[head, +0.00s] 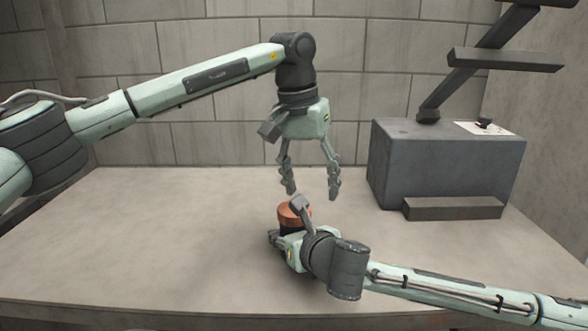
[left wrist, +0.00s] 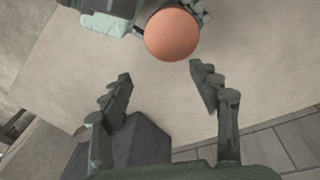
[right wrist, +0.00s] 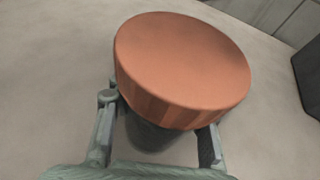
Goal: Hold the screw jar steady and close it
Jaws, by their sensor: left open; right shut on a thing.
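The screw jar has an orange-brown ribbed lid (head: 293,213) on a dark body, and it stands upright on the table. In the right wrist view the lid (right wrist: 182,65) fills the upper middle, and the dark body (right wrist: 150,135) shows below it. My right gripper (right wrist: 160,135) is shut on the jar body, below the lid. My left gripper (head: 312,195) is open and empty, pointing down above the jar and a little to its right. In the left wrist view the lid (left wrist: 172,34) lies beyond the open fingers (left wrist: 160,85). Whether the lid is threaded down cannot be told.
A grey block (head: 445,165) with a dark angled stand on it is at the back right of the table, with a low step (head: 453,208) in front. The left side of the table (head: 150,235) is clear. A block wall stands behind.

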